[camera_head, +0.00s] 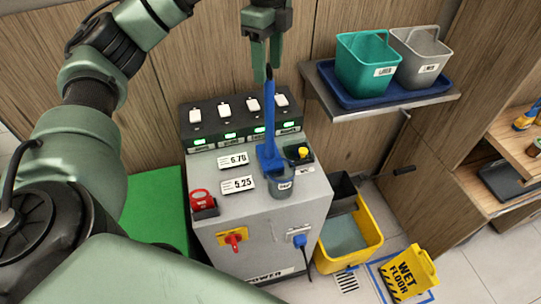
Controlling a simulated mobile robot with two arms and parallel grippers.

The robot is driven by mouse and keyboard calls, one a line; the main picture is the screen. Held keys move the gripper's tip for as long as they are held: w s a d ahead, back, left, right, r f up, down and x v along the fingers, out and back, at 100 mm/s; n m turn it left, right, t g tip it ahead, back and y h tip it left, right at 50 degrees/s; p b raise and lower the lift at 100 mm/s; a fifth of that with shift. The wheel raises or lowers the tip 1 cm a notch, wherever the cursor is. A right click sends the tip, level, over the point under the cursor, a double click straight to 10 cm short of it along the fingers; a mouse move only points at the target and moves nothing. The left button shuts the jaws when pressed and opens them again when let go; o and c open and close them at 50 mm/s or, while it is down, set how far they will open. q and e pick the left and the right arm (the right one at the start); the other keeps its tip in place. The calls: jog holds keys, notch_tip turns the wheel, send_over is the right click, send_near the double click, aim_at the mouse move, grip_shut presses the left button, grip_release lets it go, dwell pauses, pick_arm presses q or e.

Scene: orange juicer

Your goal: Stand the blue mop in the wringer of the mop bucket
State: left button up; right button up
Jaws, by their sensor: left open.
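The blue mop (269,118) stands nearly upright over the top of the grey cabinet, its wide head down beside a small grey-blue cup (282,188). I cannot tell whether the head rests on the cabinet or in the cup's edge. My left gripper (267,76) is above it, fingers pointing down and open, with the dark tip of the handle at the fingertips. The yellow mop bucket (352,246) stands on the floor right of the cabinet. A dark part at its back (342,190) looks like the wringer. My right gripper is out of view.
The grey cabinet (250,235) carries switches, labels and a red lock. A shelf (445,99) at the upper right holds a blue tray with a teal bucket (366,66) and a grey bucket (419,57). A yellow wet floor sign (407,272) stands right of the mop bucket.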

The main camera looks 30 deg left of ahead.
aim_at(269, 91)
pick_arm(q)
jog(key=shift+s+f, duration=0.2)
jog(key=shift+f, duration=0.65)
jog(key=f, duration=0.1)
jog(key=f+p, duration=0.1)
jog(key=f, duration=0.1)
jog(key=f+p, duration=0.1)
jog(key=shift+w+f, duration=0.25)
jog(key=shift+w, duration=0.05)
jog(key=shift+s+f, duration=0.1)
jog(key=shift+f, duration=0.55)
grip_shut()
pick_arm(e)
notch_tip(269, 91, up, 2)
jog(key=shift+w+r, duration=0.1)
pick_arm(q)
jog(key=shift+r, duration=0.1)
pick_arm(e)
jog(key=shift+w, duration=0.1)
